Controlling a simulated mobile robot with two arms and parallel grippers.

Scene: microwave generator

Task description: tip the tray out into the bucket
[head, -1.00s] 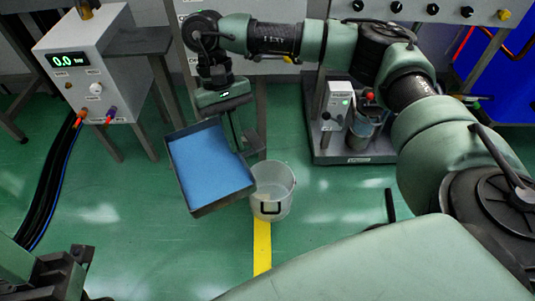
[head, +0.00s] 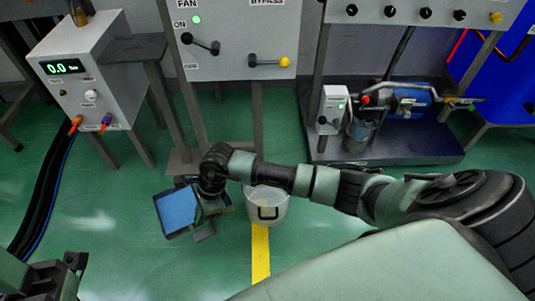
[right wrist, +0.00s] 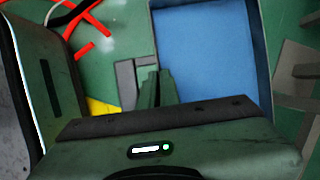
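The tray (head: 177,209), a shallow dark-rimmed box with a plain blue inside, hangs low over the floor, left of the bucket. It also shows in the right wrist view (right wrist: 207,50). I see no separate pieces in it. My right gripper (head: 207,207) is at the tray's right side, partly hidden by its own wrist; its fingers (right wrist: 153,92) are close together at the tray's edge, and it appears shut on the tray. The translucent bucket (head: 268,213) stands upright on the floor, partly behind my right arm. My left gripper (head: 48,282) is cut off at lower left; its opening is unclear.
A yellow floor stripe (head: 260,255) runs from the bucket. A meter box (head: 85,75) with cables stands at left, a switch cabinet (head: 235,45) behind. A pump skid (head: 385,140) stands at back right. Red strips (right wrist: 88,35) in the wrist view are unclear.

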